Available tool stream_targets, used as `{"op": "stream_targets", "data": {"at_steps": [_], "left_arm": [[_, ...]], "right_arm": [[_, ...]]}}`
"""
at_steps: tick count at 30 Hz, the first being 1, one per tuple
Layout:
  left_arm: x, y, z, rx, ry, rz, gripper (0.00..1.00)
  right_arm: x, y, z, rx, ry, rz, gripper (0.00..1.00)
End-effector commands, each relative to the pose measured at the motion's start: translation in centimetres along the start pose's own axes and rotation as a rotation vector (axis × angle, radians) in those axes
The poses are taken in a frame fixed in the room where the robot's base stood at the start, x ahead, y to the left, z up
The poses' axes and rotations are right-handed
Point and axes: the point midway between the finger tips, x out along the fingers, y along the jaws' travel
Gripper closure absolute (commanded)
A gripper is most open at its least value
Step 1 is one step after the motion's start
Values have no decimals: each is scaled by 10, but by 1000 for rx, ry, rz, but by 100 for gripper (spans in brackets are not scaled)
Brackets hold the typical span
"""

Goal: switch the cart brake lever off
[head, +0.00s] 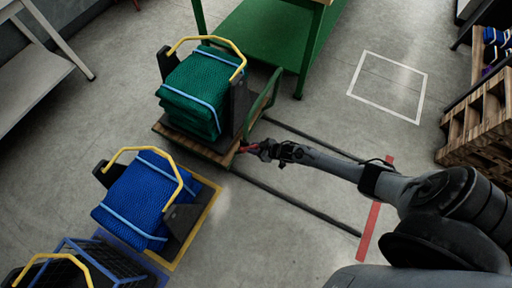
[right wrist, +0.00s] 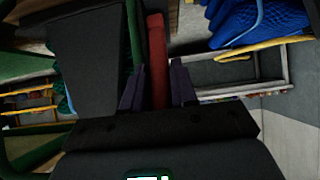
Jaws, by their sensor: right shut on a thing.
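The cart (head: 178,138) has a wooden deck and stands on floor rails, carrying a green net bundle (head: 195,92) in a dark cradle with a yellow handle. The red brake lever (head: 245,149) is at the cart's near right corner. It shows as a red bar in the right wrist view (right wrist: 156,50), rising between the fingers. My right gripper (head: 262,149) is shut on the lever; its dark fingers (right wrist: 157,88) stand on both sides of it. The lever's lower part is hidden by the gripper. My left gripper is not in view.
Two dark rails (head: 300,208) run from the cart to a red floor stripe (head: 374,218). A blue net bundle (head: 145,200) stands left on a yellow-outlined spot. A green table (head: 262,38) is behind, wooden pallets (head: 482,125) at right. A white floor outline (head: 388,58) is empty.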

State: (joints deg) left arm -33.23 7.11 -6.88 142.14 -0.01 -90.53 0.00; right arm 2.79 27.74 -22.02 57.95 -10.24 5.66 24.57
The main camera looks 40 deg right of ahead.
Motion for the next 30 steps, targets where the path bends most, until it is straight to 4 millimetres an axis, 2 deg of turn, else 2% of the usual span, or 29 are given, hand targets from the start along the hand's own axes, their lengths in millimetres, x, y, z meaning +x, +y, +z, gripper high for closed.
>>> {"op": "stream_targets", "data": {"at_steps": [10,11,15,25,30], "left_arm": [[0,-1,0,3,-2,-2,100],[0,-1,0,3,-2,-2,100],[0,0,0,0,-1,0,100],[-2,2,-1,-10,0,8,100],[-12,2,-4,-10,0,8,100]], "right_arm": [[0,0,1,0,-5,0,100],[0,0,1,0,-5,0,71],[0,0,1,0,-5,0,51],[-2,0,0,0,-3,0,51],[-18,0,-2,0,-5,0,51]]}}
